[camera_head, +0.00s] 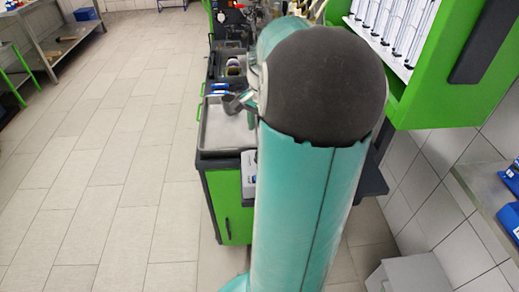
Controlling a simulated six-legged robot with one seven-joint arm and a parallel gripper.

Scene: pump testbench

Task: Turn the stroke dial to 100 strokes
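I cannot make out the stroke dial in this view. My own large teal arm with its dark round joint covers the middle of the picture and hides much of the workbench (228,178) behind it. I cannot make out my gripper; the arm hides the area where it may be. A small dark grey piece shows beside the arm above the bench's tray, and I cannot tell what it is.
A grey metal tray (225,133) lies on the green and dark workbench. A green wall cabinet (448,75) stands at the right. A metal shelf table (55,40) is at the far left. The tiled floor (120,140) left of the bench is clear.

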